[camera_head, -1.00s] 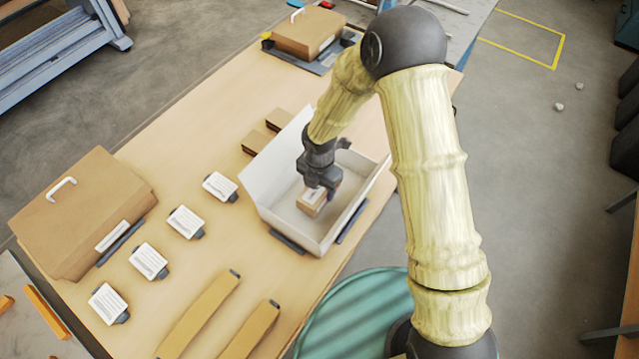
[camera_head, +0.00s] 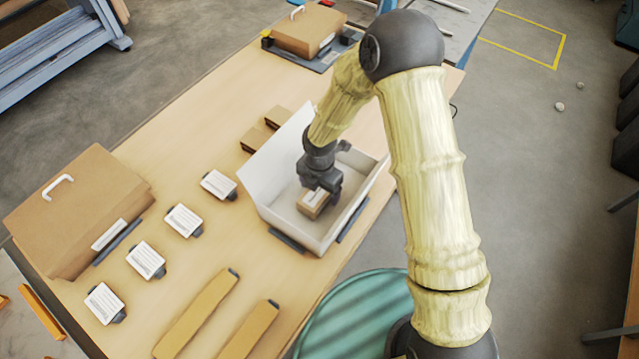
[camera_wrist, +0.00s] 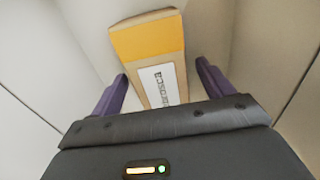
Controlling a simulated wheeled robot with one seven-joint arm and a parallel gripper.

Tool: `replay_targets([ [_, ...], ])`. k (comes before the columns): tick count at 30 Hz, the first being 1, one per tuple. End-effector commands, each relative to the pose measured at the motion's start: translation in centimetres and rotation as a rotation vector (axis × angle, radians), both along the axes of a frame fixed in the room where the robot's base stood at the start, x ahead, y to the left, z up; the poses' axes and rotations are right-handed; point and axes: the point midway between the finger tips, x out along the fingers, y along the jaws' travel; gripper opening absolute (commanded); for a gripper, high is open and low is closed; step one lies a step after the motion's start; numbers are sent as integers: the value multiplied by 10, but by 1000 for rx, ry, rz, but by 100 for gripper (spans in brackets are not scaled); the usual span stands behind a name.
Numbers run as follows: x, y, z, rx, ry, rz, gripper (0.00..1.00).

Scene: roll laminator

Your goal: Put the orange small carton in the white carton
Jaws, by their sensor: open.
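The white carton (camera_head: 268,196) stands open on the table, its tall flap raised on the left side. The orange small carton (camera_wrist: 150,42) lies inside it, brown with an orange end and a white label in the wrist view. In the head view the small carton (camera_head: 313,203) shows at the bottom of the white carton, just below my gripper (camera_head: 321,186). In the wrist view my gripper (camera_wrist: 160,92) is open, with one dark finger on each side of the small carton's near end. Gaps show between the fingers and the carton.
Two small brown cartons (camera_head: 256,139) lie behind the white carton. Several white-labelled items (camera_head: 184,220) line the table to the left, beside a large brown box (camera_head: 80,210). Two tan strips (camera_head: 197,313) lie at the front. The white carton's walls surround my gripper closely.

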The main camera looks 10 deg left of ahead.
Motion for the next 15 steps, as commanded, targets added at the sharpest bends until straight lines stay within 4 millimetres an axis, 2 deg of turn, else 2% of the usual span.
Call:
replay_targets([
  [4,1,0,8,2,-1,-1,80],
  [8,1,0,25,4,-4,-3,80],
  [15,2,0,72,3,-5,-3,80],
])
